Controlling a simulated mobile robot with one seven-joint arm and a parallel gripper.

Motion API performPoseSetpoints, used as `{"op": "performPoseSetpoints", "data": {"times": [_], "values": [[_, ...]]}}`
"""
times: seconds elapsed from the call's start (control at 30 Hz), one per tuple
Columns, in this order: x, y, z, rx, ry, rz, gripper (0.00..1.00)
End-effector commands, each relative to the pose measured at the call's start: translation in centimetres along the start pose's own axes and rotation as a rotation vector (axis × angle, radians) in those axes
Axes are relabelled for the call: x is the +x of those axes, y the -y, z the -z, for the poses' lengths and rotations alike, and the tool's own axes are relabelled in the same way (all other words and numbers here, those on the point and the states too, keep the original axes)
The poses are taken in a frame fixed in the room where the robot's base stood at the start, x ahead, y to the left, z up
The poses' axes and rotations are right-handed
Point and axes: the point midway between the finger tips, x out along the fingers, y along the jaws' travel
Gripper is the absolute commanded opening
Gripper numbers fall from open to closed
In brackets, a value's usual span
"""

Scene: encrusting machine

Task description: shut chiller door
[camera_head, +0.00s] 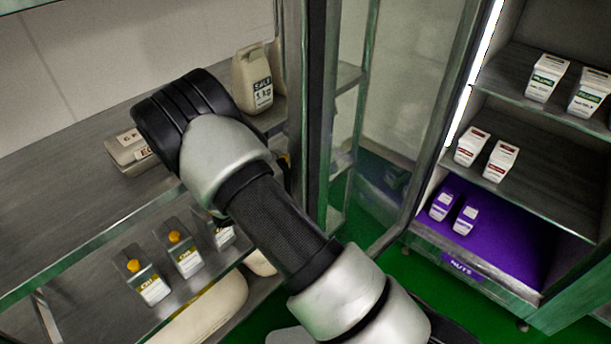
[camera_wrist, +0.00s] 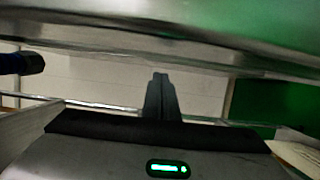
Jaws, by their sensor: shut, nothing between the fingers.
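The chiller (camera_head: 530,130) stands at the right in the head view, with its front open and its shelves showing. Its glass door (camera_head: 403,115) stands open at the left side of the chiller, with a dark metal frame around clear glass. My arm crosses the head view from the lower right to the left shelf unit, in front of the lower left of the door. My gripper is hidden in the head view behind my wrist. In the wrist view my gripper (camera_wrist: 160,82) shows as dark fingers shut together, with nothing between them. I cannot identify the door in the wrist view.
A metal shelf unit (camera_head: 60,235) fills the left, holding a salt jug (camera_head: 252,78), a carton (camera_head: 130,148) and oil bottles (camera_head: 185,255) close to my arm. White boxes (camera_head: 548,77) and purple packs (camera_head: 466,220) stand inside the chiller. Green floor (camera_head: 385,290) shows between.

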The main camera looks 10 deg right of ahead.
Motion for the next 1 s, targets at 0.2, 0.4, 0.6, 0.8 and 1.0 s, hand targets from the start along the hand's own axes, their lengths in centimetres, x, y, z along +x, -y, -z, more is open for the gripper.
{"op": "performPoseSetpoints", "data": {"times": [0.2, 0.4, 0.6, 0.8, 1.0], "values": [[0.4, 0.0, -2.9, -0.003, -0.001, 0.001, 0.0], [0.5, 0.0, -3.5, -0.001, -0.002, 0.001, 0.0], [0.5, 0.0, -3.5, -0.001, -0.002, 0.001, 0.0], [0.5, 0.0, -3.5, -0.002, -0.001, 0.001, 0.0], [0.5, 0.0, -3.7, -0.002, -0.001, 0.001, 0.0]]}}
